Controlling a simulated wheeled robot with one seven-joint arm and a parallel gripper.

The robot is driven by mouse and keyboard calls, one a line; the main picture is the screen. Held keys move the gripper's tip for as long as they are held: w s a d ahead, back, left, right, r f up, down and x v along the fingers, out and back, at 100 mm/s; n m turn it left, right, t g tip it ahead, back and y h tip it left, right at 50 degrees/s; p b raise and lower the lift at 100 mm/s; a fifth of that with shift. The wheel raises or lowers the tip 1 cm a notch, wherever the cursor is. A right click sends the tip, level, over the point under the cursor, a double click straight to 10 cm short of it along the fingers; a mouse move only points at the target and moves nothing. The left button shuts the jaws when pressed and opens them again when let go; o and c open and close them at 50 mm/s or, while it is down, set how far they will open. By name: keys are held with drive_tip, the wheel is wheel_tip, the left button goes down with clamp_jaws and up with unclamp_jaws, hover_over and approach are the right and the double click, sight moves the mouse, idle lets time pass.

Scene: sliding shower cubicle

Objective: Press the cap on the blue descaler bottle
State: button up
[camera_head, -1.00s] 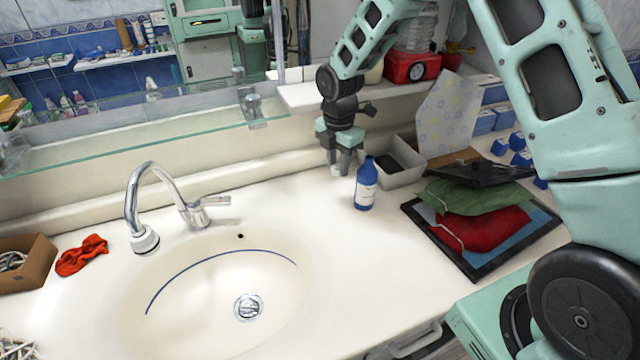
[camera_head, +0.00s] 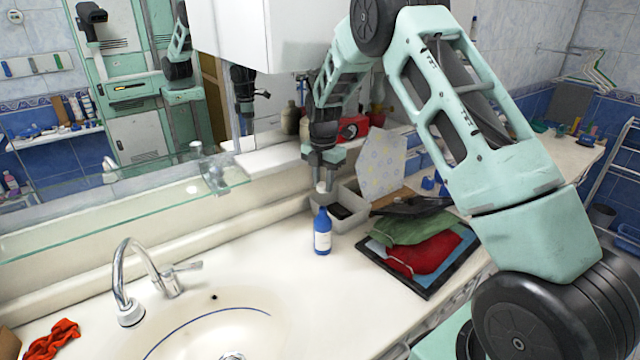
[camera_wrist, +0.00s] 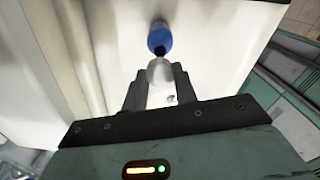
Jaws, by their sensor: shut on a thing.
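The blue descaler bottle (camera_head: 322,236) stands upright on the counter, right of the sink, with a white label facing the head camera. Its top also shows in the wrist view (camera_wrist: 160,38), with a dark spot at the mouth. My gripper (camera_head: 321,180) points down in the head view, above the bottle in the picture. It is shut on a pale rounded cap (camera_wrist: 160,71), which sits between the fingertips in the wrist view. The cap and the bottle look apart in the head view. I cannot tell exactly how they line up in depth.
A grey bin (camera_head: 352,212) stands right behind the bottle. A dark tray with folded green cloth (camera_head: 415,228) and red cloth (camera_head: 425,254) lies to the right. The sink (camera_head: 215,330) and faucet (camera_head: 128,280) are on the left. A glass shelf (camera_head: 120,215) runs behind.

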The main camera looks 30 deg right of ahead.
sight(323, 208)
drive_tip(key=shift+f+b, duration=1.9)
drive_tip(key=shift+f, duration=1.45)
drive_tip(key=shift+f+b, duration=0.4)
drive_tip(key=shift+f, duration=0.1)
drive_tip(key=o, duration=1.5)
drive_tip(key=shift+r, duration=0.1)
drive_tip(key=shift+r+p, duration=1.95)
drive_tip(key=shift+r, duration=1)
